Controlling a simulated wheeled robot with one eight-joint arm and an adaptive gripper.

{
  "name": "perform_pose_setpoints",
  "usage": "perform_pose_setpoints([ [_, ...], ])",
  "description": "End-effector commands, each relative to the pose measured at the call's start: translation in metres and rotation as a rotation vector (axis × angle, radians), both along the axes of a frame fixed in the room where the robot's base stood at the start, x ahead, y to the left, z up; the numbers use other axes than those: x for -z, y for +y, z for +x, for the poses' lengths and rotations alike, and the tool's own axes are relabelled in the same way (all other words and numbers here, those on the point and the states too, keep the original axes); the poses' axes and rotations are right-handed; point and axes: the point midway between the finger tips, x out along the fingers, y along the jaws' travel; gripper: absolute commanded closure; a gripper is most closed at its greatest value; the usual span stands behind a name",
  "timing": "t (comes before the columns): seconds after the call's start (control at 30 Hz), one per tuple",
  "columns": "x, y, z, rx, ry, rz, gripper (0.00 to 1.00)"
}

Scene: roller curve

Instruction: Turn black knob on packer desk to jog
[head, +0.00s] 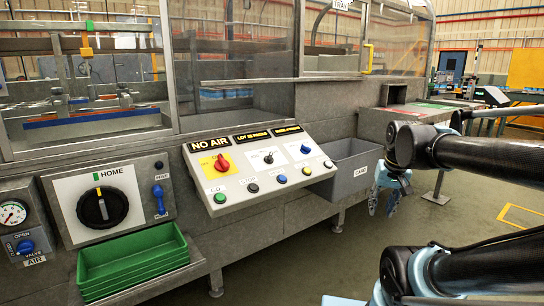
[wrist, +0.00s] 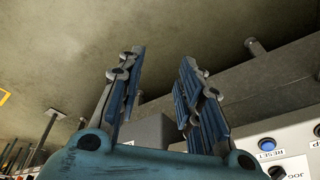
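The packer desk is a sloped grey control panel (head: 245,185). A small black knob (head: 268,157) sits in its middle, between a red knob on a yellow plate (head: 221,163) and a blue knob (head: 305,149). Its pointer setting is too small to read. In the wrist view, a black knob (wrist: 278,172) shows at the lower right beside a label reading JOG, upside down. My gripper (head: 383,203) hangs to the right of the desk, past the grey bin, touching nothing. In the wrist view its two blue fingers (wrist: 162,57) are apart and empty.
A grey bin (head: 350,168) stands between my gripper and the desk. Coloured buttons line the desk's lower edge, including a green one (head: 220,198). A larger black rotary switch (head: 103,208) is at the left, above green trays (head: 130,262). Open floor lies at the right.

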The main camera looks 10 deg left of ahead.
Motion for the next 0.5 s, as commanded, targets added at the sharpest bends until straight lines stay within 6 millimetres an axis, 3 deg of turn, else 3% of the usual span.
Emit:
perform_pose_setpoints([
  [0.03, -0.019, 0.015, 0.018, -0.013, -0.012, 0.014, 0.67],
  [0.2, -0.070, 0.069, 0.069, -0.029, -0.049, 0.071, 0.67],
  [0.37, -0.114, 0.132, 0.111, -0.047, -0.073, 0.132, 0.67],
  [0.5, -0.148, 0.195, 0.141, -0.061, -0.089, 0.189, 0.67],
])
